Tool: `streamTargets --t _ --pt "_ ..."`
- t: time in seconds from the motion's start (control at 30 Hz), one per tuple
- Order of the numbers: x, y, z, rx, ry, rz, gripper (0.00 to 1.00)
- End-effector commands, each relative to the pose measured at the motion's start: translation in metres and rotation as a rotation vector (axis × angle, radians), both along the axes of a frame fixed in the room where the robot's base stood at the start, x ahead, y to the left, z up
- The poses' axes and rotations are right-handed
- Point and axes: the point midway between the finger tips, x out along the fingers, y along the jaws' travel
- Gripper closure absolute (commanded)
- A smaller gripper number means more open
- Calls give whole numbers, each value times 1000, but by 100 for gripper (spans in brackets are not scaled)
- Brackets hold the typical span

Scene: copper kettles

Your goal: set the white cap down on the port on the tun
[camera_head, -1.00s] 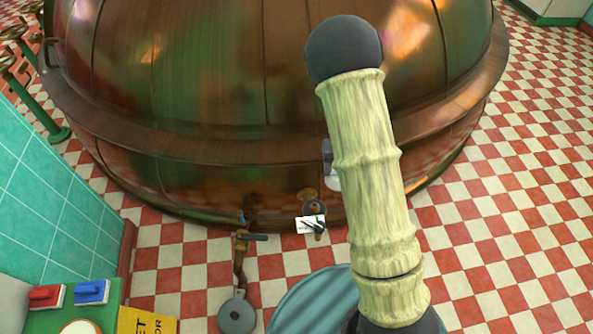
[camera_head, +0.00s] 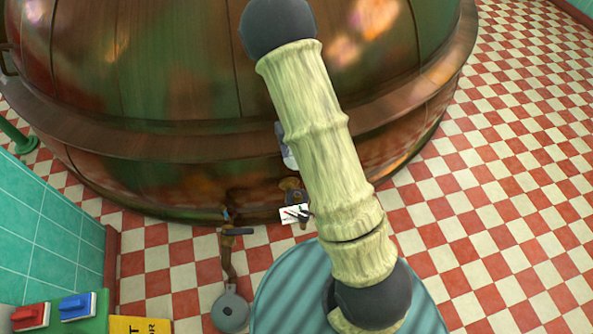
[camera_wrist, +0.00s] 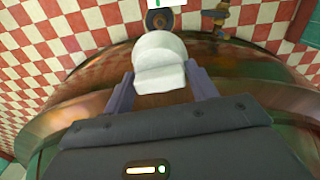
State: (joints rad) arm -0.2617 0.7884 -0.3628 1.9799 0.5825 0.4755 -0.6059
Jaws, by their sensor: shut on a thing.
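The white cap (camera_wrist: 160,60) is held between the two grey-purple fingers of my gripper (camera_wrist: 161,75) in the wrist view. In the head view, a small part of the cap (camera_head: 289,158) shows left of my arm, which hides most of the gripper. The copper tun (camera_head: 190,125) fills the back. A brownish round fitting, which looks like the port (camera_head: 291,185), sits low on its front, just below the cap in the head view. In the wrist view the port (camera_wrist: 159,20) shows just beyond the cap, apart from it in the picture. The gap in depth is unclear.
A white tag (camera_head: 294,214) hangs at the port. A valve with a dark lever (camera_head: 236,231) and a grey round piece (camera_head: 230,311) stand to its left. Red (camera_head: 30,317) and blue (camera_head: 77,306) switches are at lower left. The checkered floor at right is clear.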

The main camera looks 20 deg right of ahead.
Motion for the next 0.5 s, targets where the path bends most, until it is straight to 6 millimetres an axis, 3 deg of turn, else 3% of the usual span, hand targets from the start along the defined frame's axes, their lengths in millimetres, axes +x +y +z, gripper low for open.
streamTargets --t 0.17,0.5 --pt "-8 -14 -13 4 2 262 63" --pt "-18 -27 -55 4 1 1106 63"
